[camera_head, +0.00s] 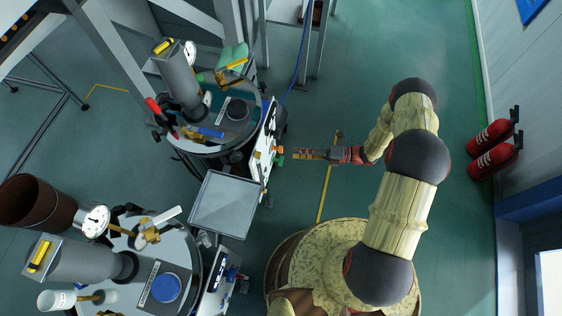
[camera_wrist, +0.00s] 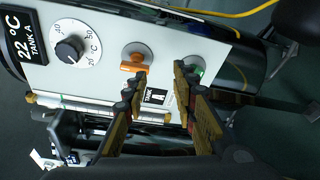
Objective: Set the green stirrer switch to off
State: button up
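The green stirrer switch (camera_head: 280,160) sticks out from the side panel of the far tank, just below an orange switch (camera_head: 279,149). In the wrist view the green switch (camera_wrist: 197,71) is mostly hidden behind my right-hand finger, so its setting cannot be read. The orange switch (camera_wrist: 133,66) shows on its round plate to the left. My gripper (camera_head: 298,154) points at the panel from the right, a short way off. In the wrist view my gripper (camera_wrist: 160,73) has its fingertips apart with nothing between them. Whether a finger touches the green switch cannot be told.
The panel also carries a temperature dial (camera_wrist: 70,49) and a display reading 22 °C, Tank A (camera_wrist: 25,37). A grey tray (camera_head: 226,204) stands below the far tank. A second tank stands at lower left.

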aim_at(281, 161)
notch_tip(281, 161, down, 7)
jog(key=s+m+t, duration=0.3)
jog(key=m, duration=0.2)
jog(key=b+x, duration=0.1)
jog(key=x, duration=0.3)
jog(key=b+x, duration=0.1)
jog(key=x, duration=0.3)
jog(key=shift+w+a+f, duration=0.1)
jog(key=shift+w+f, duration=0.1)
jog(key=shift+f, duration=0.05)
jog(key=shift+c, duration=0.6)
grip_shut()
